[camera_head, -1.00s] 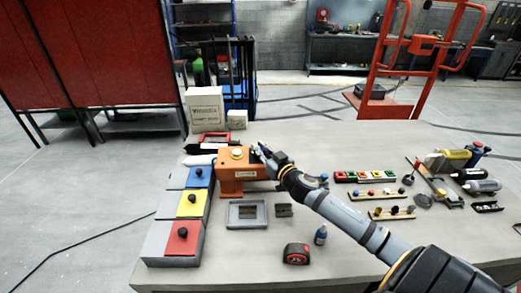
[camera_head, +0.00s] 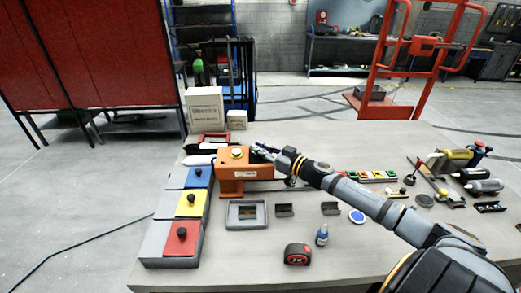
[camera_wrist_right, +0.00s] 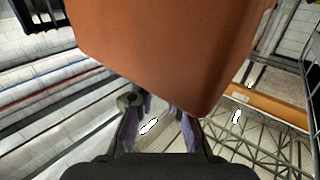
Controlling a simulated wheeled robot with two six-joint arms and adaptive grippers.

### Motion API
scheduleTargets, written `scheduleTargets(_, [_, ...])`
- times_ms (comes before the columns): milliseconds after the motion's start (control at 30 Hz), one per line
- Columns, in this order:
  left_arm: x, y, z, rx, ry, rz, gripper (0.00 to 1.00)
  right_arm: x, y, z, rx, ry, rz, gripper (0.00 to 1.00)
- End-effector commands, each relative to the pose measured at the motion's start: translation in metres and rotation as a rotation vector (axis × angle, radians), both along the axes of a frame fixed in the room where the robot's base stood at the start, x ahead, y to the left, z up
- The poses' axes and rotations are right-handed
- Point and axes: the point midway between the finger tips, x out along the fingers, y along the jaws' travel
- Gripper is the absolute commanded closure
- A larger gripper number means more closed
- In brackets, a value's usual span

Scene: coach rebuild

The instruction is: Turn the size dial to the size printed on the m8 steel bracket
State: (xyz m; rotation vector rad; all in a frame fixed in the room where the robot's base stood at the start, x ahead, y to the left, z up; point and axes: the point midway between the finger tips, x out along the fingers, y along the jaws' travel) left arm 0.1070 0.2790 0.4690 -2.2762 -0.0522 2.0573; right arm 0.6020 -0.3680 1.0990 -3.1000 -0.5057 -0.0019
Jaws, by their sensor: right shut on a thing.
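The orange box (camera_head: 230,182) stands at the left of the table, with a round pale button on top. It fills the upper part of the right wrist view (camera_wrist_right: 165,45). My right gripper (camera_head: 262,149) is at the box's right end, shut on what seems to be the size dial, which the box and fingers hide; its marks cannot be read. The fingers also show in the right wrist view (camera_wrist_right: 160,112), just below the box's edge. Small grey brackets lie in front, one (camera_head: 284,210) near the box and one (camera_head: 330,208) farther right; their print is too small to read. My left gripper is not in view.
Blue, yellow and red blocks (camera_head: 182,238) stand left of the box. A grey frame (camera_head: 262,215), a red tape measure (camera_head: 297,254) and a small blue bottle (camera_head: 321,235) lie in front. Tools crowd the right side. My right arm crosses above the table.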

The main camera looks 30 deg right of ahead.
Motion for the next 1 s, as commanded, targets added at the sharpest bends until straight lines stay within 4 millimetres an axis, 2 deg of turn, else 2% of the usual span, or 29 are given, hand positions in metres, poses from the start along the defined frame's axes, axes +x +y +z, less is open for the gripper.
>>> scheduleTargets(133, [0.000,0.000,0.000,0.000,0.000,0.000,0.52,0.000,0.000,0.000,0.000,0.000,-0.001,1.00])
scheduleTargets(167, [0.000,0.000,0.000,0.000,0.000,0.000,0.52,0.000,0.000,0.000,0.000,0.000,-0.001,0.83])
scheduleTargets(300, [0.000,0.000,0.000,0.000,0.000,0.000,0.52,0.000,0.000,0.000,0.000,0.000,-0.001,0.64])
scheduleTargets(633, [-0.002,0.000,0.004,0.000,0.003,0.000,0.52,0.000,0.000,0.002,0.002,0.000,-0.008,0.63])
scheduleTargets(833, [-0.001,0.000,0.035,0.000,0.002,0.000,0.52,0.000,0.002,0.008,0.010,0.000,-0.119,0.63])
scheduleTargets(867, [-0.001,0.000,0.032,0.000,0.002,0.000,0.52,0.000,0.002,0.003,0.007,0.002,-0.154,0.63])
scheduleTargets(900, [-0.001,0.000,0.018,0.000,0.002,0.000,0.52,0.000,0.003,-0.005,0.003,0.002,-0.193,0.63])
scheduleTargets(967, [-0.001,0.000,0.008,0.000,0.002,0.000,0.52,0.000,0.003,-0.007,0.003,-0.002,-0.256,0.63])
scheduleTargets(1000, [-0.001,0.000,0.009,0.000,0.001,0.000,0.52,0.000,0.003,-0.003,0.009,-0.005,-0.306,0.63])
